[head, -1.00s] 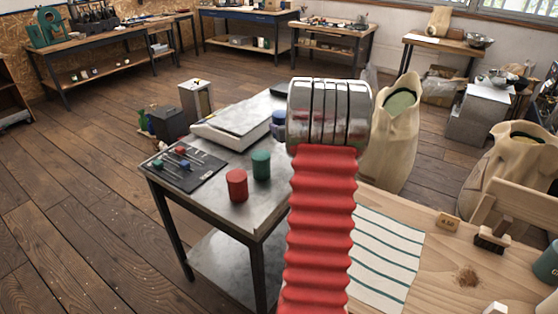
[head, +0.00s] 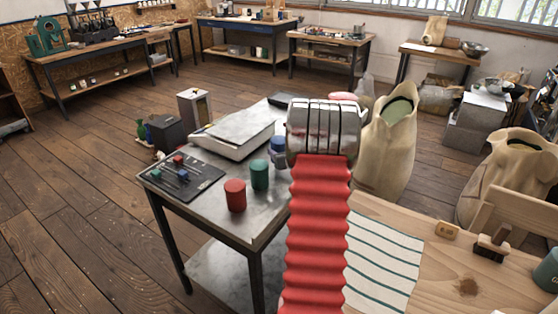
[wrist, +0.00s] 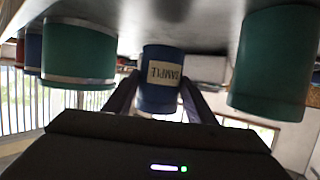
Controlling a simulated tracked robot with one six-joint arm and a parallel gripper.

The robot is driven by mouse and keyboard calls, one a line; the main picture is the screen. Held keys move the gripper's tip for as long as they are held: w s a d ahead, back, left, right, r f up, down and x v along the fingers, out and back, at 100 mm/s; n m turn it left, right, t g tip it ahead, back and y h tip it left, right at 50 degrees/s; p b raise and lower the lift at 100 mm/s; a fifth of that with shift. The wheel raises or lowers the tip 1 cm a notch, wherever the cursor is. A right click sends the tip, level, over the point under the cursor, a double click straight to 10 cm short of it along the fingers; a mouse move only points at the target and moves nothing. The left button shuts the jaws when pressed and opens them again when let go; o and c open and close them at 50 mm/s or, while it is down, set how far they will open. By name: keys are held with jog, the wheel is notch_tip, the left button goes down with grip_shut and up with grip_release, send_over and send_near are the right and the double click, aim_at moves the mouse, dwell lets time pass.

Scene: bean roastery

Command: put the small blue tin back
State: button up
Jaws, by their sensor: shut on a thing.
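My fingers are hidden there by my red-sleeved arm.
A green tin (head: 259,175) and a red tin (head: 235,196) stand on the steel table. In the wrist view, green tins flank the held tin on the left (wrist: 78,52) and right (wrist: 273,62).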

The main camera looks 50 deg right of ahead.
jog(key=shift+f, duration=1.5)
jog(key=shift+f, duration=0.1)
jog(key=o, duration=1.3)
jog(key=shift+s+a+r, duration=0.25)
jog(key=shift+s+r, duration=0.05)
jog(key=shift+s, duration=0.15)
jog(key=v, duration=1.1)
jog(key=shift+w, duration=0.1)
